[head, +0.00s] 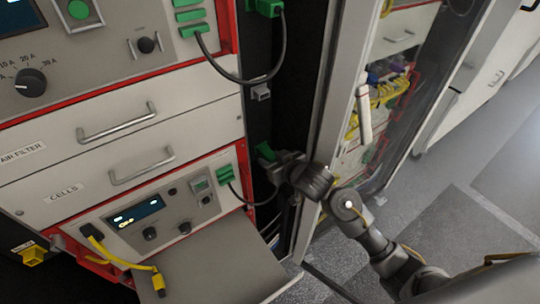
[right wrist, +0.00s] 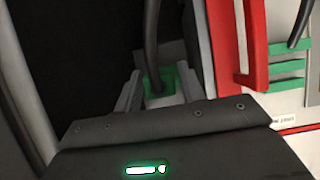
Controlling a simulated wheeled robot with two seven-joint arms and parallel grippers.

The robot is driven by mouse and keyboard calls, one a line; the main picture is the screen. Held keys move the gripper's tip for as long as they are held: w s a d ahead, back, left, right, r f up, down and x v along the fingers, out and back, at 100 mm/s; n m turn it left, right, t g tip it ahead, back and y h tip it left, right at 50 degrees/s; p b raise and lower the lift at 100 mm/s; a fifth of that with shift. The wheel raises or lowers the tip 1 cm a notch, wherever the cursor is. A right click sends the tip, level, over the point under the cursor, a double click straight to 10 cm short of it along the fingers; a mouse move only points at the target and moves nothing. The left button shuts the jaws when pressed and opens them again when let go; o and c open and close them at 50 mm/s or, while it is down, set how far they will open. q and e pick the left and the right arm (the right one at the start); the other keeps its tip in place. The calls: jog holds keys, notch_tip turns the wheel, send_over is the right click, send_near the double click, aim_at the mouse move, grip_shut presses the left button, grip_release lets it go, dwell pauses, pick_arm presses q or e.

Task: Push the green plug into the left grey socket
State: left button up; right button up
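The green plug (head: 265,152) is at the fingertips of my right gripper (head: 272,163), beside the black side strip of the rack. In the right wrist view the green plug (right wrist: 160,88) sits between the two fingers of the right gripper (right wrist: 159,92), which look closed on it, with its dark cable rising from it. A small grey socket (head: 261,92) shows higher on the black strip, empty and apart from the plug. I cannot tell whether another grey socket lies hidden behind the plug and gripper. My left gripper is not in view.
Another green plug (head: 268,8) is on the strip above, with a looping cable. The lower cycler panel (head: 150,215) has a green connector (head: 225,174) with a cable. A grey shelf (head: 220,265) juts out below. A glass-doored cabinet (head: 375,100) stands right; the floor (head: 450,225) is clear.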

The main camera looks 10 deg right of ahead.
jog(key=c, duration=0.5)
jog(key=shift+s, duration=0.1)
jog(key=shift+s+d+p, duration=0.3)
jog(key=shift+s+d, duration=0.05)
jog(key=shift+s, duration=0.5)
jog(key=shift+s+d+p, duration=0.35)
jog(key=shift+s, duration=0.5)
jog(key=shift+s+d+p, duration=0.3)
jog(key=shift+s+d, duration=0.05)
jog(key=shift+s, duration=0.5)
